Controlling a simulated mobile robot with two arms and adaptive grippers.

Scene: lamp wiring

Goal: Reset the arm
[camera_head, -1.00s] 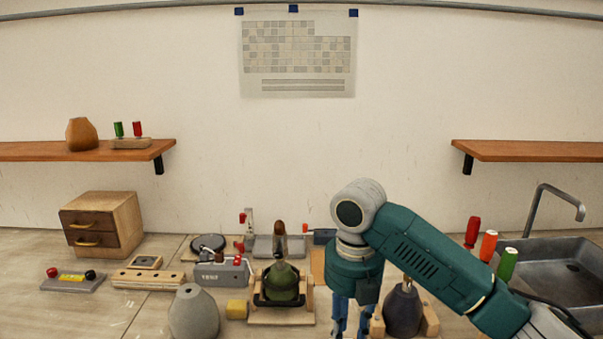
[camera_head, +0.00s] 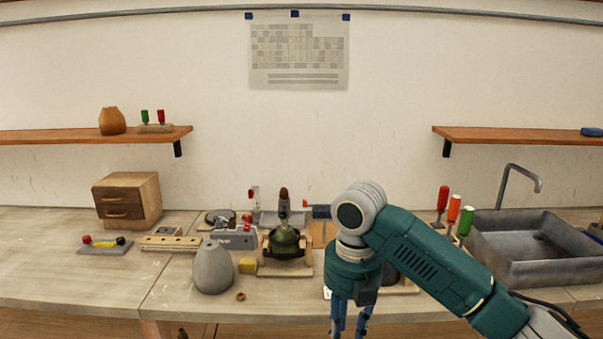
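My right arm comes in from the lower right. Its gripper (camera_head: 350,318) points down in front of the bench's front edge, with its two blue fingers apart and nothing seen between them. A dark rounded lamp base (camera_head: 391,275) in a wooden holder stands behind the arm and is mostly hidden by it. A green lamp base (camera_head: 284,240) sits in a wooden stand to the left of the gripper. A grey vase-shaped base (camera_head: 213,268) stands near the front edge. My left gripper is not in view.
A sink (camera_head: 540,250) and several coloured-handled tools (camera_head: 453,213) are at the right. A small drawer cabinet (camera_head: 127,199) stands at the left. Shelves (camera_head: 80,137) are on the wall. A yellow block (camera_head: 248,265) and a small ring (camera_head: 240,296) lie near the front. The front left bench is clear.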

